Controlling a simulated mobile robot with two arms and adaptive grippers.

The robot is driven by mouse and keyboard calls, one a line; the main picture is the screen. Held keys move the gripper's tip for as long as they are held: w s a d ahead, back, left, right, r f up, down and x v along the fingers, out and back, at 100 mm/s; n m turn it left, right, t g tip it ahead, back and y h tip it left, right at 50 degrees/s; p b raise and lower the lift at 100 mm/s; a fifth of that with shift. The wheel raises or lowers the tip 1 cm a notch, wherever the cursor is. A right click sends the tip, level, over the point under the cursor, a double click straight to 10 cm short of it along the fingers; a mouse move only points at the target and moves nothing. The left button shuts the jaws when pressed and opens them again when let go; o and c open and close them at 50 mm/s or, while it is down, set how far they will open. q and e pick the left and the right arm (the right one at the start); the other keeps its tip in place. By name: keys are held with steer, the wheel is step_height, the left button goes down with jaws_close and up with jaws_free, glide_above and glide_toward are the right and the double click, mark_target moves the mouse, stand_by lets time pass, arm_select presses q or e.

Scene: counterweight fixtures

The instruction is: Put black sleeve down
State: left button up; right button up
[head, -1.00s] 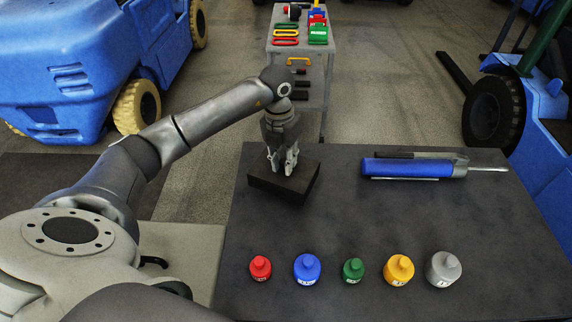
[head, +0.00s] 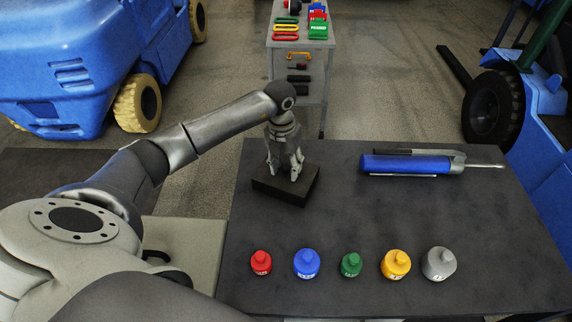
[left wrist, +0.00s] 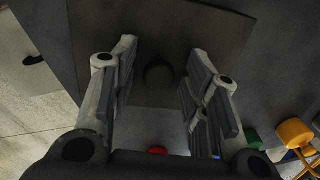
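My left gripper (head: 284,171) points down over a flat black block (head: 278,192) at the table's back left. In the left wrist view the gripper (left wrist: 163,85) has its fingers wide apart with clear space between them. Below and between them, a dark round shape (left wrist: 159,76) shows on the block (left wrist: 118,65). I cannot tell whether this round shape is the black sleeve, a post or a hole. No separate black sleeve can be made out in the head view. My right gripper is not in view.
Red (head: 261,263), blue (head: 307,264), green (head: 350,266), yellow (head: 396,264) and grey (head: 439,264) weights line the front of the dark table (head: 390,215). A blue cylindrical tool (head: 405,165) lies at the back right. The table's middle is clear.

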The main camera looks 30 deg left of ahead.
mark_target(283, 165)
arm_select(q)
steer(key=shift+r, duration=0.1)
step_height(283, 165, up, 12)
steer(key=b, duration=0.3)
steer(key=shift+a, duration=0.45)
steer(key=shift+s, duration=0.1)
